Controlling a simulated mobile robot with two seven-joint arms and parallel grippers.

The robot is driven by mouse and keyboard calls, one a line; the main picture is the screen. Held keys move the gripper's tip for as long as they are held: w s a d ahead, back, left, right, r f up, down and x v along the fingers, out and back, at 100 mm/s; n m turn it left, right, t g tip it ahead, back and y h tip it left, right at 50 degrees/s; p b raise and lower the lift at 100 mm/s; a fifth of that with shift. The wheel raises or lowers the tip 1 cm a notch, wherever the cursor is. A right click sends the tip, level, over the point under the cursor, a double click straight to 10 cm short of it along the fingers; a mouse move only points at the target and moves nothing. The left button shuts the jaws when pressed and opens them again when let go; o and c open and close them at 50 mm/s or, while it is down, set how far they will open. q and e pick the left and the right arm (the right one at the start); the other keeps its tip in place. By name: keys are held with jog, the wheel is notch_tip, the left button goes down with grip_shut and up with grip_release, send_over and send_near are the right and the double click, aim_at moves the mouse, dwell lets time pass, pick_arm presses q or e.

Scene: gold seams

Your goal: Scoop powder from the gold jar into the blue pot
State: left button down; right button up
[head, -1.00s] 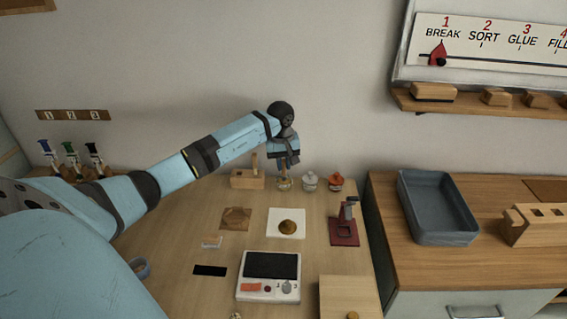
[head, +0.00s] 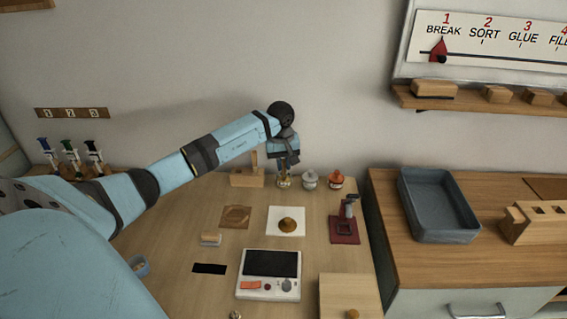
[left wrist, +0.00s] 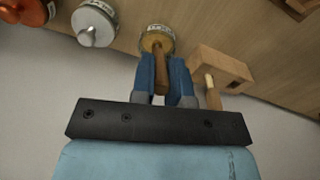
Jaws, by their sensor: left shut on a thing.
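The gold jar (head: 284,183) stands at the back of the wooden table, and its round top also shows in the left wrist view (left wrist: 157,37). My left gripper (head: 284,166) is right above it, pointing down. It is shut on the wooden handle of the scoop (left wrist: 160,75). The handle's lower end is over or inside the jar's mouth; the scoop's bowl is hidden. A small blue pot (head: 140,267) stands at the table's left side, beside my left arm, with something pale inside. My right gripper is not in view.
A wooden block with a peg (head: 247,178) stands close left of the jar. A silver jar (head: 310,180) and a copper jar (head: 336,180) stand close right. A scale (head: 268,292), a white sheet with a gold mound (head: 287,233) and a red stand (head: 344,229) lie nearer.

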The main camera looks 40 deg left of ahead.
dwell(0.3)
pick_arm(q)
jog(key=shift+r+p, duration=0.35)
jog(key=shift+r, duration=0.2)
jog(key=shift+r+p, duration=0.45)
jog(key=shift+r, duration=0.45)
jog(key=shift+r+p, duration=0.4)
jog(key=shift+r, duration=0.45)
jog(key=shift+r+p, duration=0.55)
jog(key=shift+r, duration=0.65)
